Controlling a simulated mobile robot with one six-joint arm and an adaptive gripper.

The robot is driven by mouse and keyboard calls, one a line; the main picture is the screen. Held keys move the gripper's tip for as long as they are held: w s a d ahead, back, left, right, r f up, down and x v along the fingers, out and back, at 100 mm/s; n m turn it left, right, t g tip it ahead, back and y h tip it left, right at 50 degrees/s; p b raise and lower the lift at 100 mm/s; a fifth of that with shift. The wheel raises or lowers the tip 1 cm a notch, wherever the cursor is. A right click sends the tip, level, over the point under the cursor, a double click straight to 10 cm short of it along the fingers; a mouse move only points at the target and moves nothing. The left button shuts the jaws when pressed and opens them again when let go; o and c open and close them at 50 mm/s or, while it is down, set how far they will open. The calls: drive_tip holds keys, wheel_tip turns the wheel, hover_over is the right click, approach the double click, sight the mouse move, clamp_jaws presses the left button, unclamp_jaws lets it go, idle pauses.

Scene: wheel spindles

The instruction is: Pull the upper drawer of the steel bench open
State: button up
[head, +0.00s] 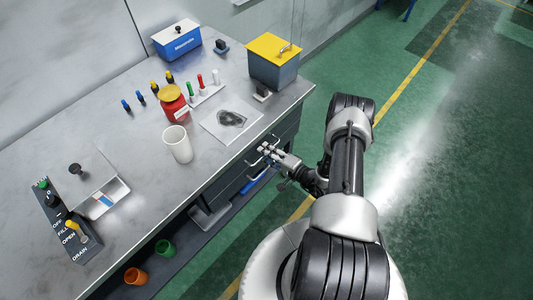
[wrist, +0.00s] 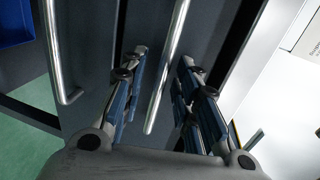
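The steel bench (head: 140,210) has dark drawer fronts on its right-hand side. My gripper (head: 268,151) is at these fronts, beside the bar handles. In the wrist view my gripper (wrist: 162,57) is open, with one finger on each side of the upper drawer's bar handle (wrist: 168,65). Gaps show between the bar and both fingers. A second bar handle (wrist: 56,50), of the drawer below, lies left of the fingers. The upper drawer front (wrist: 215,40) looks closed; the head view of it is partly hidden by my gripper.
On the bench top stand a grey box with a yellow lid (head: 273,60), a red jar (head: 173,103), a white cup (head: 177,144) and a blue box (head: 177,38). Orange (head: 136,276) and green (head: 165,247) cups sit on the lower shelf.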

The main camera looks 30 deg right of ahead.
drive_tip(key=shift+w+a, duration=0.1)
drive_tip(key=shift+w, duration=0.15)
drive_tip(key=shift+c, duration=0.5)
clamp_jaws()
